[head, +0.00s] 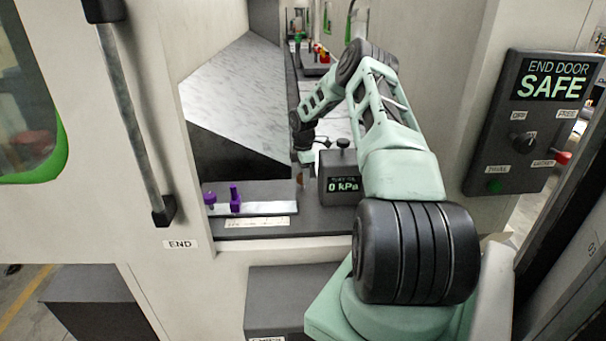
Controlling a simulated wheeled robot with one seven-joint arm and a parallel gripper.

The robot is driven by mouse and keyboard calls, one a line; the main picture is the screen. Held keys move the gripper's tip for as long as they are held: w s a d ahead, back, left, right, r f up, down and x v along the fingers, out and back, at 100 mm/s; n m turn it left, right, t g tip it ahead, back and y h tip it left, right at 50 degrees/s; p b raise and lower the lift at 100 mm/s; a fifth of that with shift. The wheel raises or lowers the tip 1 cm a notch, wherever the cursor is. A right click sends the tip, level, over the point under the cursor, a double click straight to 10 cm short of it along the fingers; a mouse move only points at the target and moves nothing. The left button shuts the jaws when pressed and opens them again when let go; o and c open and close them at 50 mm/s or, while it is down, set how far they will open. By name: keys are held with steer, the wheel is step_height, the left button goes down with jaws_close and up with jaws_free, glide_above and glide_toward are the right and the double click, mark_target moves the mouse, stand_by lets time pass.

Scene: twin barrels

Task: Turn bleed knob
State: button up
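A dark grey box (337,190) stands just inside the opening, with a small screen reading "0 kPa". A small black knob (343,143) sits upright on its top; I cannot read a label naming it the bleed knob. My gripper (303,160) points down just left of the box, apart from the black knob. It is small and dark here, and its fingers cannot be made out as open or shut. A small brownish piece (300,178) shows just below it; I cannot tell whether they touch.
Purple pieces (235,199) stand on a pale strip at the opening's front left. A panel (535,125) reading "END DOOR SAFE" is on the right wall. A door handle (135,120) is at left. My arm reaches through the opening and hides part of the inside.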

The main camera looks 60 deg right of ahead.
steer(key=shift+c, duration=0.6)
steer(key=shift+f+m+b, duration=0.1)
steer(key=shift+m+b, duration=0.2)
steer(key=shift+b, duration=0.05)
steer(key=shift+m+b, duration=0.3)
steer(key=shift+m, duration=0.2)
steer(key=o, duration=1)
steer(key=shift+r, duration=0.2)
step_height(320, 180, up, 17)
steer(key=b, duration=0.4)
steer(key=shift+s+a+r+b, duration=0.15)
steer(key=shift+b, duration=0.25)
